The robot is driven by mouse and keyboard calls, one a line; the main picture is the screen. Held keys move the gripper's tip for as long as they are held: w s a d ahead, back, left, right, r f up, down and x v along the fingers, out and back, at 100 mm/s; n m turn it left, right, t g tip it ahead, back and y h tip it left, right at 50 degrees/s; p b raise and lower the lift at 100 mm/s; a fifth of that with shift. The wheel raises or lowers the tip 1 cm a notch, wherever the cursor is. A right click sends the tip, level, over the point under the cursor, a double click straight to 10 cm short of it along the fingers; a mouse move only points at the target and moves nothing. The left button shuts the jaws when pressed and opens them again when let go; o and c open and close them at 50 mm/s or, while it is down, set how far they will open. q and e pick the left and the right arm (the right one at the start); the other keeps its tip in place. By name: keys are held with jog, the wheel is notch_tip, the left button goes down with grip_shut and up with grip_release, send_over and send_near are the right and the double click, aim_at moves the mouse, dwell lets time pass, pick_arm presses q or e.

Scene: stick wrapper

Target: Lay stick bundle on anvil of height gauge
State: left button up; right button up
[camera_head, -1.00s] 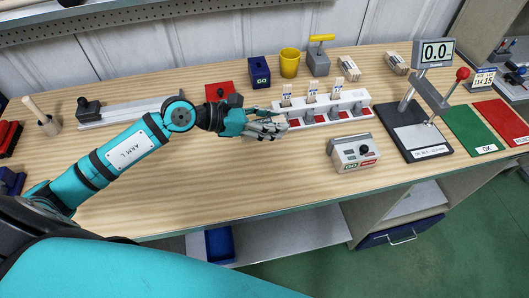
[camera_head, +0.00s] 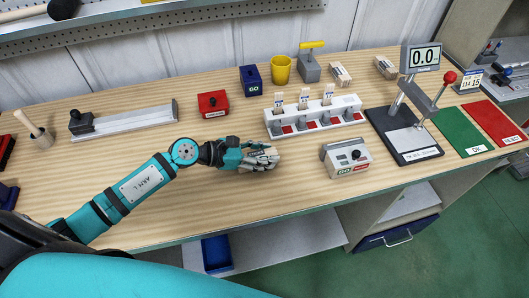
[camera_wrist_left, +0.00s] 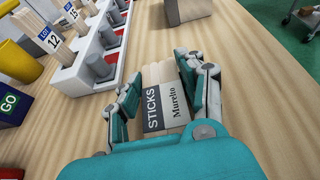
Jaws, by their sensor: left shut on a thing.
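My left gripper (camera_head: 262,158) is shut on a stick bundle and holds it in front of the white rack. In the left wrist view the bundle (camera_wrist_left: 165,113) lies between the two fingers (camera_wrist_left: 160,100), its wrapper reading "STICKS Murelto" and pale sticks showing beyond it. In the head view the fingers mostly hide the bundle. The height gauge stands at the right of the bench, with a display (camera_head: 420,57) reading 0.0, a red-knobbed lever and a grey anvil plate (camera_head: 411,139). No bundle shows on the anvil. My right gripper is not in view.
The white rack (camera_head: 315,118) with several upright lot tags is behind my gripper. Green (camera_head: 459,132) and red (camera_head: 494,121) mats lie right of the gauge. Stick bundles (camera_head: 341,74) lie at the back.

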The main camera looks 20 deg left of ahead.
aim_at(246, 155)
pick_arm(q)
jog(key=shift+f, duration=0.25)
jog(key=o, duration=1.2)
jog(key=shift+r, duration=0.1)
jog(key=shift+s+a, duration=0.1)
jog(key=shift+a, duration=0.15)
jog(key=b+v, duration=0.3)
jog(key=v, duration=0.5)
jog(key=b+v, duration=0.1)
jog(key=v, duration=0.3)
jog(key=b+v, duration=0.1)
jog(key=v, duration=0.2)
jog(key=shift+r, duration=0.45)
jog(key=shift+v, duration=0.75)
